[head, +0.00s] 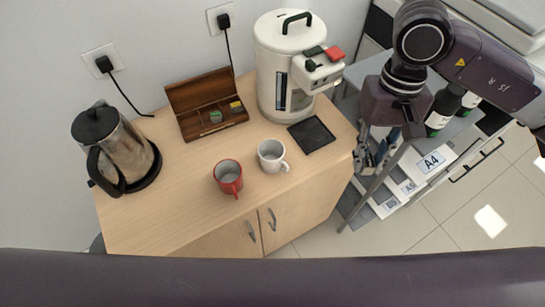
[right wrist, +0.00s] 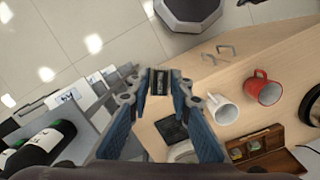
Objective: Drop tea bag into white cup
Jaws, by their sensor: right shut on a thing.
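The white cup (head: 272,156) stands upright on the wooden counter, its handle toward the lower right; it also shows in the right wrist view (right wrist: 222,110). My right gripper (head: 368,160) is off the counter's right edge, in front of the grey drawer unit and to the right of the cup. In the right wrist view its blue-padded fingers are shut on a small dark piece, apparently the tea bag (right wrist: 160,83). The open wooden tea box (head: 212,122) holds a green and a yellow packet. My left gripper is not in view.
A red mug (head: 228,177) stands just left of the white cup. A kettle (head: 115,150) is at the left, a white coffee machine (head: 285,75) at the back right. A black mat (head: 312,134) lies right of the cup. Dark bottles (head: 443,108) stand behind my right arm.

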